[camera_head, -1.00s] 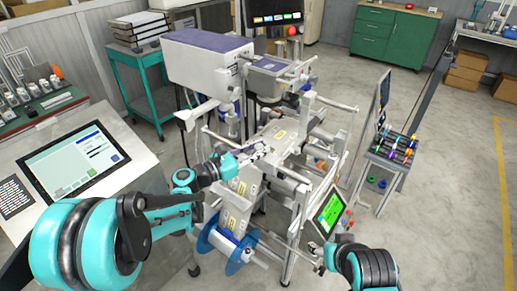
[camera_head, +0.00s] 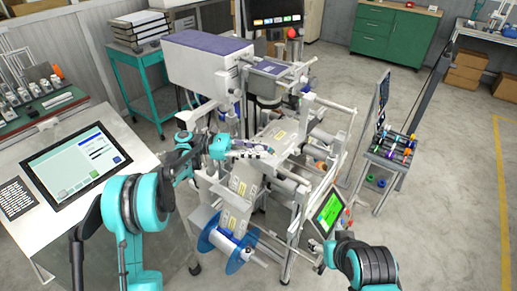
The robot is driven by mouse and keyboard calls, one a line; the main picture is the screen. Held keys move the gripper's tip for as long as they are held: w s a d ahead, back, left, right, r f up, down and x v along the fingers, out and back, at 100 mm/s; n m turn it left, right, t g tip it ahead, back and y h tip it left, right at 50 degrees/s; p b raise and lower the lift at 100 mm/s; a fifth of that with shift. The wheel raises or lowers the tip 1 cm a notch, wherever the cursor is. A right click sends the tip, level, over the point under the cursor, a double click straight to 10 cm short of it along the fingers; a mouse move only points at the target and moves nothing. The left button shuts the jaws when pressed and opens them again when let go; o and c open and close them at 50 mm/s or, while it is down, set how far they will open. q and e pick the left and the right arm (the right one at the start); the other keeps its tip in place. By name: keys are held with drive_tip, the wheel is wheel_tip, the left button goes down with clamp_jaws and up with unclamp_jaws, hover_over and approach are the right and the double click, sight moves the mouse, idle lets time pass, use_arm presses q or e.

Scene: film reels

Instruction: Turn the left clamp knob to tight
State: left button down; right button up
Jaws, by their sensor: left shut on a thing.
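The grey film machine (camera_head: 240,190) stands in the middle, with a sloping plate and several rollers. My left gripper (camera_head: 268,152) reaches in from the left over the upper part of the sloping plate. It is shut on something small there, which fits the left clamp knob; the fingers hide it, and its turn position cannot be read. My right gripper (camera_head: 318,247) is low beside the machine's tilted green screen, small and partly hidden by its own wrist. I cannot tell whether it is open or shut.
A blue-flanged reel (camera_head: 228,248) sits at the machine's lower front. A console with a touch screen (camera_head: 75,165) stands at the left. A small green screen (camera_head: 329,212) juts out at the right.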

use_arm(q)
drive_tip(key=shift+m+g, duration=0.3)
drive_tip(key=shift+g, duration=0.1)
drive_tip(key=c, duration=1.3)
unclamp_jaws()
drive_tip(key=shift+d, duration=0.1)
drive_tip(key=shift+o, duration=0.2)
drive_tip(key=a, duration=0.3)
drive_tip(key=w+a, duration=0.1)
drive_tip(key=a, duration=0.3)
drive_tip(key=shift+w+a, duration=0.2)
drive_tip(key=shift+f, duration=0.1)
